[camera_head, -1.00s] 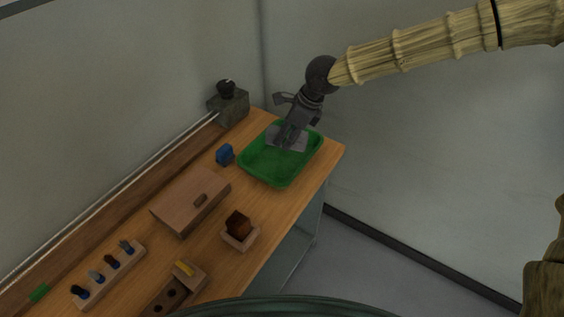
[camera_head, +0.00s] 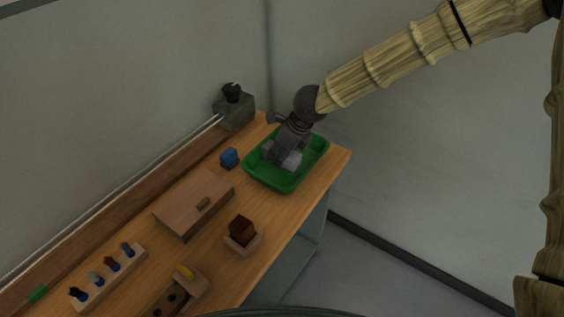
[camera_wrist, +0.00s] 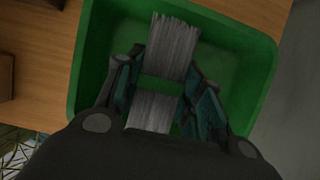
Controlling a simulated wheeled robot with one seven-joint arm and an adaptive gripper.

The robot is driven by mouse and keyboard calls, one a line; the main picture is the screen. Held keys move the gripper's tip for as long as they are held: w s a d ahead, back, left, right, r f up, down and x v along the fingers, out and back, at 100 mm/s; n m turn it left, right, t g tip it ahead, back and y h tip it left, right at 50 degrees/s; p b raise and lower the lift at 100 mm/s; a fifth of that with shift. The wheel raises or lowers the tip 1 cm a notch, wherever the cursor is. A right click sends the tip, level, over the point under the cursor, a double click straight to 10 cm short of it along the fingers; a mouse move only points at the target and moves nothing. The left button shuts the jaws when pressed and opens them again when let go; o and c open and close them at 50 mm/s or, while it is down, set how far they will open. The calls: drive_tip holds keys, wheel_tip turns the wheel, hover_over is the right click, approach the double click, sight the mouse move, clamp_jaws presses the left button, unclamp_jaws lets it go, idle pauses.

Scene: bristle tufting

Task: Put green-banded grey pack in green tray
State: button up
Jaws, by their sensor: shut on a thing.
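The green tray (camera_head: 279,184) stands near the far right end of the workbench. My gripper (camera_head: 286,154) is down over the tray, shut on the grey pack (camera_head: 292,160). In the wrist view the pack (camera_wrist: 173,48) shows grey bristles on both sides of a green band (camera_wrist: 161,86), between the two fingers (camera_wrist: 165,90). The pack is inside the tray's outline, and the tray's rim (camera_wrist: 85,45) surrounds it. I cannot tell whether the pack touches the tray floor.
A blue block (camera_head: 229,158) stands just left of the tray. A grey block with a dark knob (camera_head: 234,110) is behind it. A wooden box (camera_head: 194,205), a small holder with a brown block (camera_head: 242,232) and a rack of brushes (camera_head: 110,277) lie nearer. A wall stands behind.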

drive_tip(key=shift+f, duration=2)
drive_tip(key=shift+f, duration=0.15)
drive_tip(key=o, duration=1.1)
drive_tip(key=shift+c, duration=0.2)
drive_tip(key=v, duration=1.2)
